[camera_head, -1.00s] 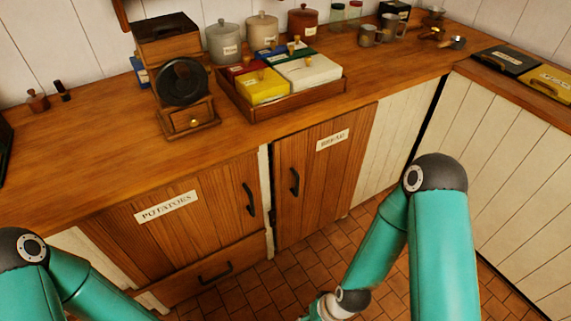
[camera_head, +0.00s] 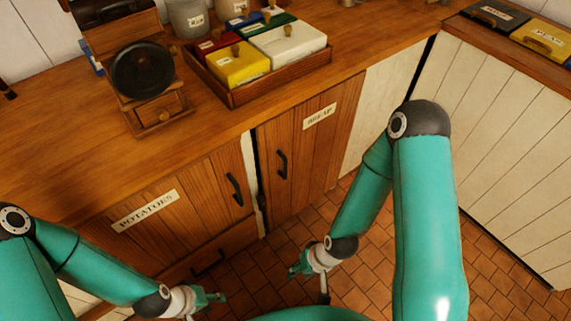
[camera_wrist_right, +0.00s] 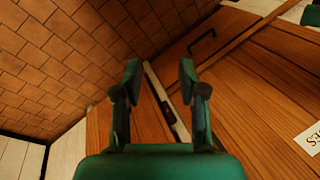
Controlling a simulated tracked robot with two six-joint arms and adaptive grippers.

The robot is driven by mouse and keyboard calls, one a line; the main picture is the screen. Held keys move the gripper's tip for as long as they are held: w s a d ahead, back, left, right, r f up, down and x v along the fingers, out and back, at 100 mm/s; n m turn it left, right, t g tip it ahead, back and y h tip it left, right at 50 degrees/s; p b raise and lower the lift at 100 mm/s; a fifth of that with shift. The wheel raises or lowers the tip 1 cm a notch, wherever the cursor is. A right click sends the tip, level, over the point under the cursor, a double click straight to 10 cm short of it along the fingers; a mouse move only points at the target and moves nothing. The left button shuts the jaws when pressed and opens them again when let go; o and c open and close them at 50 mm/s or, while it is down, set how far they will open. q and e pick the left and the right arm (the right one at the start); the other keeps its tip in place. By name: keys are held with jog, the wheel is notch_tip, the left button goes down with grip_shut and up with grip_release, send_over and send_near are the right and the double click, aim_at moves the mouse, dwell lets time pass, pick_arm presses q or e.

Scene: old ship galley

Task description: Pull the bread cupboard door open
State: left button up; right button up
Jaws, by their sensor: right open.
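The bread cupboard door (camera_head: 318,165) is brown wood with a white label and a dark upright handle (camera_head: 282,165) near its left edge. It looks shut, with a narrow dark gap along its left edge. My right gripper (camera_head: 300,266) is low in front of it, over the floor, below and apart from the handle. In the right wrist view my right gripper (camera_wrist_right: 158,72) is open and empty, facing the pale strip (camera_wrist_right: 165,95) between the cupboards. The bread handle cannot be made out there. My left gripper (camera_head: 212,299) is low in front of the potatoes cupboard; its finger opening is unclear.
The potatoes door (camera_head: 165,210) stands left of the bread door, with a drawer (camera_head: 225,252) below. The counter (camera_head: 60,150) above holds a grinder (camera_head: 145,75) and a wooden tray (camera_head: 290,78) of coloured boxes. Tiled floor (camera_head: 385,270) lies clear in front.

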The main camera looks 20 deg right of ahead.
jog(key=w+d+f+t+b, duration=0.2)
jog(key=w+f+t+b, duration=0.1)
jog(key=w+b, duration=0.25)
jog(key=w+d+f+t+b, duration=0.2)
jog(key=w+d+b, duration=0.1)
jog(key=w+b, duration=0.25)
jog(key=n+t+y+b, duration=0.5)
jog(key=n+t+b, duration=0.4)
jog(key=b, duration=1.3)
send_near(287, 166)
jog(key=shift+m+t, duration=0.3)
jog(key=shift+m, duration=0.1)
jog(key=b+x, duration=0.1)
jog(key=x, duration=0.4)
jog(key=b+x, duration=0.2)
jog(key=x, duration=0.4)
jog(key=shift+d+f, duration=0.1)
jog(key=shift+f, duration=0.1)
jog(key=shift+s, duration=0.1)
grip_shut()
